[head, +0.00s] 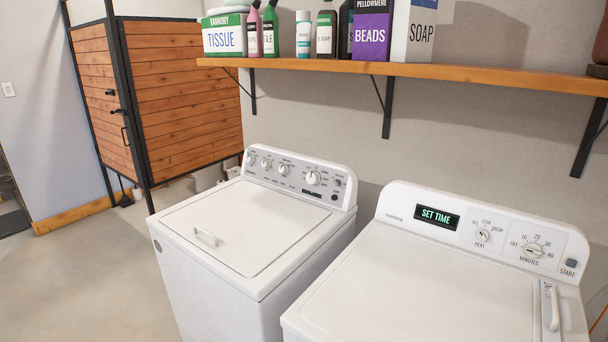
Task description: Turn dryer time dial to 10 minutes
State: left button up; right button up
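The white dryer (410,290) stands at the lower right in the head view. Its time dial (534,250), labelled MINUTES with marks OFF, 10, 20, 30 and 40, sits at the right of its panel. I cannot tell exactly which mark the small knob points to. Left of it is the HEAT dial (483,235). A lit display (436,217) reads SET TIME. A START button (572,263) is at the panel's right end. Neither of my grippers is in view.
A white washer (225,240) with several knobs stands left of the dryer. A wooden shelf (480,78) with boxes and bottles runs above both machines on black brackets. Concrete floor (95,270) is clear on the left.

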aim_at(533, 250)
jog(key=z, duration=1.3)
